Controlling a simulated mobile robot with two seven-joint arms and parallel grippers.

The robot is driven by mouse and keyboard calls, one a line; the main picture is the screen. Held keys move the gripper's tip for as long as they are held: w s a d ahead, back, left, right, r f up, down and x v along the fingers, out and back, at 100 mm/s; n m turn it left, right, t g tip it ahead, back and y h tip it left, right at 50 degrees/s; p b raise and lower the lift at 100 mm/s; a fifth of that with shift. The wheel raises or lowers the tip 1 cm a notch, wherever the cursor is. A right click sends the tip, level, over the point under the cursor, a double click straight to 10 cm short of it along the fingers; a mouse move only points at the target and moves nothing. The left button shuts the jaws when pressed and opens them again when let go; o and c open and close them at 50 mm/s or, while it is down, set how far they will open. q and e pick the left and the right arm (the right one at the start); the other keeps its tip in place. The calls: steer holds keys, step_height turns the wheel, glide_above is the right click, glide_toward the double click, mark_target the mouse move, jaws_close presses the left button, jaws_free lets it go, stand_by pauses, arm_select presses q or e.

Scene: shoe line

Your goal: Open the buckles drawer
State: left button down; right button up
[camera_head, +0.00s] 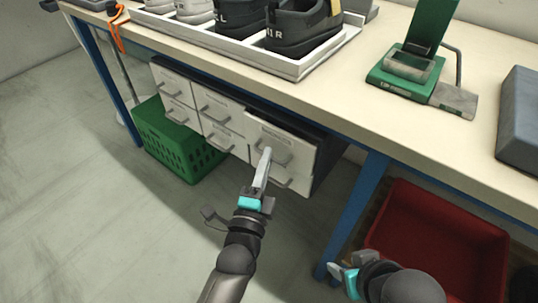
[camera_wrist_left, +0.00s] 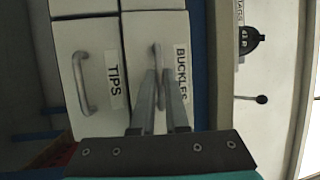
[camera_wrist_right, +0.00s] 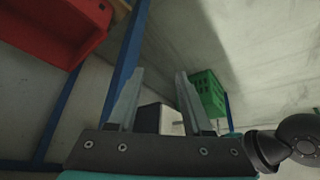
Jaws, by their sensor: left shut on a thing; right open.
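The buckles drawer (camera_head: 300,150) is the top right drawer of the white drawer unit under the bench. Its front appears to stand slightly forward of its neighbours. In the left wrist view its front (camera_wrist_left: 200,60) carries the label BUCKLES, partly hidden by a finger. My left gripper (camera_head: 265,157) is shut on the drawer's handle (camera_wrist_left: 157,50); its fingers cover most of the handle. My right gripper (camera_head: 345,278) is open and empty, low beside the blue bench leg. Its fingers also show apart in the right wrist view (camera_wrist_right: 157,78).
The tips drawer (camera_wrist_left: 85,80) is directly below the buckles drawer. A green crate (camera_head: 165,140) stands on the floor left of the unit. A blue leg (camera_head: 358,205) and a red bin (camera_head: 440,235) are to the right. The bench top (camera_head: 400,125) overhangs the drawers. Floor in front is clear.

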arm_select(q)
steer(key=s+a+p, duration=0.7)
steer(key=s+a, duration=0.3)
steer(key=s, duration=0.4)
steer(key=shift+p, duration=0.4)
arm_select(e)
steer(key=s+d+f+g, duration=0.1)
steer(key=s+f, duration=0.1)
steer(key=f, duration=0.5)
steer(key=s+d+f+g, duration=0.1)
steer(key=s+f+g, duration=0.1)
steer(key=f, duration=0.6)
steer(key=shift+s+h, duration=0.4)
steer(key=shift+s, duration=0.15)
steer(key=shift+f, duration=0.1)
arm_select(q)
steer(key=c, duration=0.9)
jaws_free()
